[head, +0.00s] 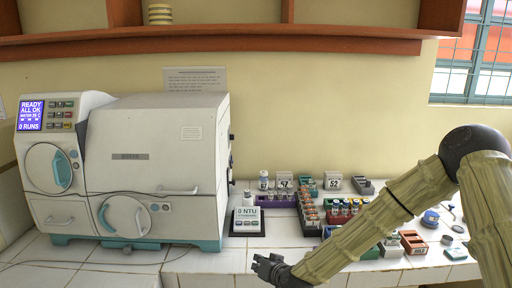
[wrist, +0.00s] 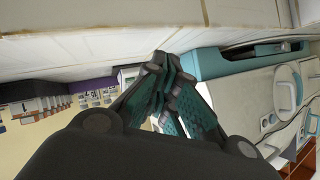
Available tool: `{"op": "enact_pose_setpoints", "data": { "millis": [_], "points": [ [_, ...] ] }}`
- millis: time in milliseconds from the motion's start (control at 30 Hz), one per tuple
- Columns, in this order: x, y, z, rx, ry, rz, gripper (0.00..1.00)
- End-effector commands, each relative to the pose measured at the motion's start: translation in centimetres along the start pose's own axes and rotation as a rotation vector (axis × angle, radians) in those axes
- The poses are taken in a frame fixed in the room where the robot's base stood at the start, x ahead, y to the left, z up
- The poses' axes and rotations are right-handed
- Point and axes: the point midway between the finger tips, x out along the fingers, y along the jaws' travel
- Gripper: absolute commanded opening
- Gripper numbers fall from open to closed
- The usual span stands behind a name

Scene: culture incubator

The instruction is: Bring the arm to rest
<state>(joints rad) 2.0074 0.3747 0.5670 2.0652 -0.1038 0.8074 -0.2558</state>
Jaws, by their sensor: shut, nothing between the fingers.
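My gripper (head: 268,267) is at the lower middle of the head view, at the end of my arm, which reaches in from the right in a tan ribbed sleeve. It is in front of the tiled counter's right part and below the small turbidity meter. In the wrist view the gripper's dark fingers (wrist: 168,75) with teal pads come together at their tips. The gripper is shut and empty. It appears to touch nothing.
A large white and teal machine (head: 160,165) fills the counter's left. A meter marked NTU (head: 248,215) stands right of it. Racks of vials (head: 310,212) and small containers (head: 413,242) crowd the right, partly behind my arm. Bare tiles (head: 215,262) show at the front.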

Motion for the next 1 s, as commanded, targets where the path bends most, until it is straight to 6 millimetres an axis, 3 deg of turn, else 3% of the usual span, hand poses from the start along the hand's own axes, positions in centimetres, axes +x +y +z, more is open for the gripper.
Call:
{"op": "enact_pose_setpoints", "data": {
  "millis": [167, 267, 467, 667, 800, 1000],
  "points": [
    [-0.9, 1.8, 5.4, 0.002, -0.088, 0.029, 0.00],
    [-2.0, 3.3, 9.6, 0.005, -0.159, 0.056, 0.00],
    [-6.0, 7.1, 19.3, 0.013, -0.335, 0.132, 0.00],
    [-12.1, 11.2, 28.3, 0.020, -0.517, 0.227, 0.00],
    [-17.4, 14.0, 33.7, 0.023, -0.644, 0.305, 0.00],
    [-25.7, 17.7, 39.3, 0.025, -0.809, 0.428, 0.00]
  ]
}}
